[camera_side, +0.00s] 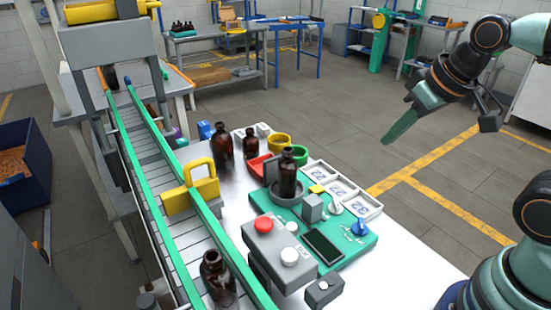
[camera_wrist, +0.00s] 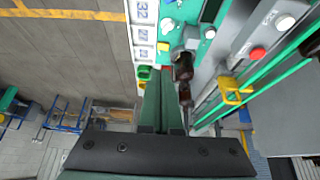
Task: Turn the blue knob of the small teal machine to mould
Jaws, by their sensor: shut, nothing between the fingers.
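The small teal machine (camera_side: 352,250) sits on the white table, a teal base with a grey block, a dark screen and a round grey stand. Its blue knob (camera_side: 360,228) is at the right corner, beside faint white marks too small to read. A white knob (camera_side: 336,208) is just behind it. An amber bottle (camera_side: 288,175) stands upright on the round stand. My gripper (camera_side: 387,140) is shut and empty, in the air above and behind the knob, clear of it. In the wrist view its fingers (camera_wrist: 164,72) are together; part of the teal base (camera_wrist: 186,10) shows at the top.
A white tray with numbered compartments (camera_side: 368,205) borders the machine. A grey box with a red button (camera_side: 263,224) stands in front. Yellow (camera_side: 279,141), green and red bins and more bottles (camera_side: 222,140) are behind. The green-railed conveyor (camera_side: 165,184) runs left. Air around my gripper is free.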

